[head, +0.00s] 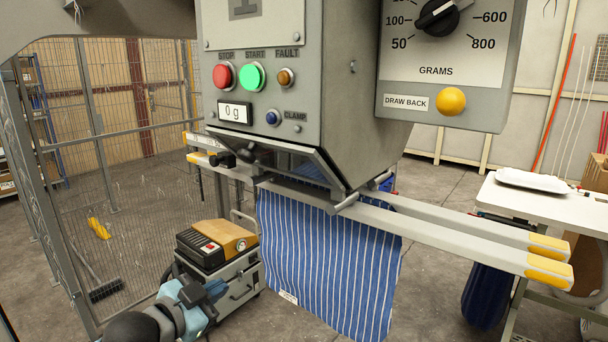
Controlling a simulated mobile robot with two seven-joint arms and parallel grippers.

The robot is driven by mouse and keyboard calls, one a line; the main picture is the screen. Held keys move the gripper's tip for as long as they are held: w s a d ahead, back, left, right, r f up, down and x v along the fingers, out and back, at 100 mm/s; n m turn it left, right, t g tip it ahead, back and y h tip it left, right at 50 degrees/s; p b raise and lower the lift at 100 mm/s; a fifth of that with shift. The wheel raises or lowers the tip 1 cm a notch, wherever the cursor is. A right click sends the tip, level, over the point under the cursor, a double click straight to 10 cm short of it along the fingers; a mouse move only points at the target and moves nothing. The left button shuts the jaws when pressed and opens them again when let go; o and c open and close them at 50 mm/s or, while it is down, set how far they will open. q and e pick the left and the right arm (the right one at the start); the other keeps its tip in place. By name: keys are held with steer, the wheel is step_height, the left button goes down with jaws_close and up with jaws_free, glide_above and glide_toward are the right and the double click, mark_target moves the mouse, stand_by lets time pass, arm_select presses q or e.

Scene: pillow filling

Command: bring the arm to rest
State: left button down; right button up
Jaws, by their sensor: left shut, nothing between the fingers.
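My left arm comes in at the lower left of the head view. My left gripper (213,291), dark with a teal wrist, is shut and empty in front of the lower part of a grey wheeled unit. It is left of the striped pillow cover and apart from it. My right gripper is not in view. The blue and white striped pillow cover (328,262) hangs below the filling machine (262,78), its top edge under the machine's clamp bars.
Two grey rails (455,240) with yellow ends jut out to the right. The wheeled unit (240,283) stands close behind my left gripper. A white table (560,203) is at the right. A wire fence (125,160) and broom (104,290) are at the left.

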arm_select(q)
steer(key=s+a+f+n+g+y, duration=0.1)
steer(key=s+f+n, duration=0.3)
steer(key=s+f, duration=0.9)
steer(key=s+a+f+n+g+y, duration=0.1)
steer(key=s+f+n+y, duration=0.3)
steer(key=s+f, duration=0.8)
step_height(320, 180, down, 9)
steer(key=shift+s+a+f+n+g+y+p, duration=0.15)
steer(key=shift+s+a+n+g+y+p, duration=0.2)
steer(key=shift+a, duration=0.4)
